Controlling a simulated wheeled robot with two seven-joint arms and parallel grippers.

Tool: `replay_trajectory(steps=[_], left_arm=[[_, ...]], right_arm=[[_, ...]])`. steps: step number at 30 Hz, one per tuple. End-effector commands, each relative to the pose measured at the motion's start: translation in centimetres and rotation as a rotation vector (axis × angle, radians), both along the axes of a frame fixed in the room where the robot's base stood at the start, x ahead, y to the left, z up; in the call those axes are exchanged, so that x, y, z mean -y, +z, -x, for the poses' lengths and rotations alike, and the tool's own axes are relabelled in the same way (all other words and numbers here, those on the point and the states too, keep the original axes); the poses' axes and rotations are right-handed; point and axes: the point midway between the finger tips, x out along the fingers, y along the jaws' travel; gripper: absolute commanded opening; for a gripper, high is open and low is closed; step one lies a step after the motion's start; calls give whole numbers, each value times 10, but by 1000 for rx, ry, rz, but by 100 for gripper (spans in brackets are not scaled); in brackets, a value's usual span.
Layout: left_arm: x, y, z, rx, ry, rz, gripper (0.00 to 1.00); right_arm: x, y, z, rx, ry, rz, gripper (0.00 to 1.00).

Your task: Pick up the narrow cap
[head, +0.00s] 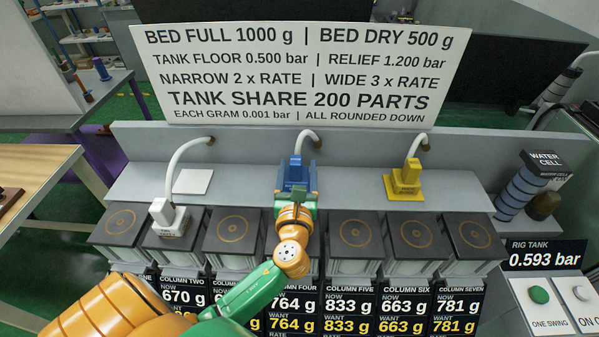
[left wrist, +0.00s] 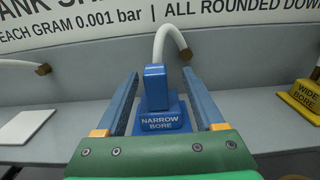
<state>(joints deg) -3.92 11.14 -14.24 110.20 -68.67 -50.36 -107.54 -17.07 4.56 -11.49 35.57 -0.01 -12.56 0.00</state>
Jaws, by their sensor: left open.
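The narrow cap (head: 296,172) is blue and stands upright on the grey shelf behind the columns, with a white hose at its top. In the left wrist view the narrow cap (left wrist: 159,119) shows its label "NARROW BORE". My left gripper (head: 296,180) reaches over the column tops to it from the front. In the left wrist view my left gripper (left wrist: 158,80) is open, with one blue finger on each side of the cap. Small gaps seem to show between fingers and cap; contact cannot be told. My right gripper is not in view.
A yellow "WIDE BORE" cap (head: 405,183) stands on the shelf to the right. A white cap (head: 164,214) sits on column two. A bare white pad (head: 193,181) lies on the shelf to the left. The sign board (head: 300,75) stands behind.

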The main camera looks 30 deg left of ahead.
Motion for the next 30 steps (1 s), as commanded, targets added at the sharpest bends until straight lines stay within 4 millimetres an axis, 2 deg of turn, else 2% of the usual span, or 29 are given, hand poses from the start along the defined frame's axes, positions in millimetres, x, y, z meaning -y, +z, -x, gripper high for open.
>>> replay_trajectory(steps=[10, 18, 20, 26, 30], left_arm=[[-34, -2, -50, 0, 1, -2, 70], [-38, -3, -56, -1, -1, 3, 70], [-38, -3, -56, -1, 0, 3, 56], [-38, -3, -56, -1, 0, 3, 2], [-38, -3, -55, -1, 0, 3, 0]], right_arm=[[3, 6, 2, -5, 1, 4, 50], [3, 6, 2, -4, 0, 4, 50], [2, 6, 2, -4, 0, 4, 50], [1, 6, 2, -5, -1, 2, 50], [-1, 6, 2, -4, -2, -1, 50]])
